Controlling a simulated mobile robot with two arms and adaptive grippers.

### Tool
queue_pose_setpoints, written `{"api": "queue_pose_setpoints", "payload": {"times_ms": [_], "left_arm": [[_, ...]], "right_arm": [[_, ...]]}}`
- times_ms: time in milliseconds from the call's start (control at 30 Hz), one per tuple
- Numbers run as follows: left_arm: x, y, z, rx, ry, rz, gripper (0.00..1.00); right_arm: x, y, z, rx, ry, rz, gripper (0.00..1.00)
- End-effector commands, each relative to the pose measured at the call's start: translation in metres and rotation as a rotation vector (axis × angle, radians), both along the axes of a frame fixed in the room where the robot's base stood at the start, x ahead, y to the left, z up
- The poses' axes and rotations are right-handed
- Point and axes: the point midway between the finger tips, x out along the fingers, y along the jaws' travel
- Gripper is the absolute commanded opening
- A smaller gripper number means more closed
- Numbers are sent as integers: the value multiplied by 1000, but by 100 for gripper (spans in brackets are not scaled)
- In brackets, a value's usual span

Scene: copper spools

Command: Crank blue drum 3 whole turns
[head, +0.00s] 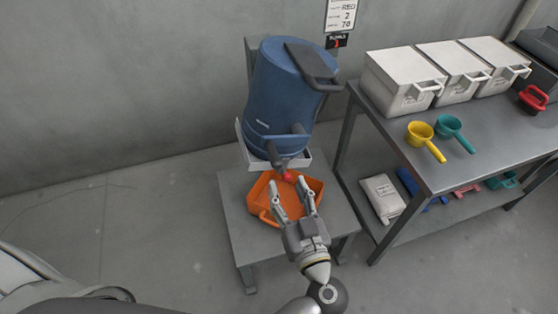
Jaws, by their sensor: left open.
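The blue drum (279,98) stands tilted on a stand, with a grey lid (312,62) at its upper right. A dark crank (277,155) is on its lower front and ends in a small red knob (287,176). My left gripper (291,187) is open, with its fingertips close to the red knob. I cannot tell whether they touch it. An orange tray (257,190) sits on a low grey table (237,225) under the drum, partly hidden by the gripper. My right gripper is not in view.
A metal bench (395,143) on the right carries several white bins (402,82), a yellow scoop (424,137), a teal scoop (454,132) and a red item (532,98). Its lower shelf holds a white bag (382,197). A sign (341,15) hangs behind. The floor at left is clear.

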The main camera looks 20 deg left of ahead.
Motion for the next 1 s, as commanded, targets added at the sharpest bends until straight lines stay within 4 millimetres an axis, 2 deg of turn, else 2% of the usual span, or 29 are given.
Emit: {"api": "queue_pose_setpoints", "payload": {"times_ms": [300,533,700,1000], "left_arm": [[46,30,5,6,2,0,46],[76,49,2,5,5,-3,46],[86,56,0,4,7,-2,46],[87,57,-1,2,5,-2,44]], "right_arm": [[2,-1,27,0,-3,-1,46],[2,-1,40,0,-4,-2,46],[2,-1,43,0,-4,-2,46],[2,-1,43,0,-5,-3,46]]}}
